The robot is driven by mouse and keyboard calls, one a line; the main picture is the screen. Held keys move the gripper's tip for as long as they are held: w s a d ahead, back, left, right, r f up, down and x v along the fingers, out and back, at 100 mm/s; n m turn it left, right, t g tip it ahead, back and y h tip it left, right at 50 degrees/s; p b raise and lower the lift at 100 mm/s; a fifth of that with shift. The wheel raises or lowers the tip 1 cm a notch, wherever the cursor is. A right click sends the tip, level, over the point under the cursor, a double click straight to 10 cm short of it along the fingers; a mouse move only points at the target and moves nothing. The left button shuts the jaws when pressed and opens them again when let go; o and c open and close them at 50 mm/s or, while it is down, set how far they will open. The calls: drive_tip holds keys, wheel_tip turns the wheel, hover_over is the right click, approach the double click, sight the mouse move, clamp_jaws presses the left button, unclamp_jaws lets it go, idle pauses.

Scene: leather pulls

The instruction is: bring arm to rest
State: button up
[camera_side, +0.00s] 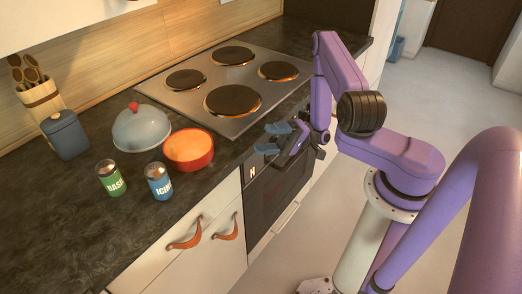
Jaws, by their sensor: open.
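My gripper (267,138) is in front of the counter's front edge, by the stove, with its blue fingertips reaching toward the counter. It is open, and I see nothing between its fingers. My purple arm stands on the right side of the picture, folded, with its links above the floor and in front of the oven. No other object is clearly part of the task.
The stove (200,92) lies behind. Leather pulls (186,238) are on the drawer fronts.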

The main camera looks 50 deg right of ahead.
drive_tip(key=s+a+r+n+g+h, duration=0.1)
drive_tip(key=s+r+n+g+h, duration=0.3)
drive_tip(key=s+n+h, duration=0.3)
drive_tip(key=s+a+r+n+g+h, duration=0.2)
drive_tip(key=s+r+n+g+h, duration=0.2)
drive_tip(key=s+r+n+h, duration=0.3)
drive_tip(key=shift+s+r+n+h, duration=0.25)
drive_tip(key=shift+s+n+h, duration=0.45)
drive_tip(key=shift+s+h, duration=1.65)
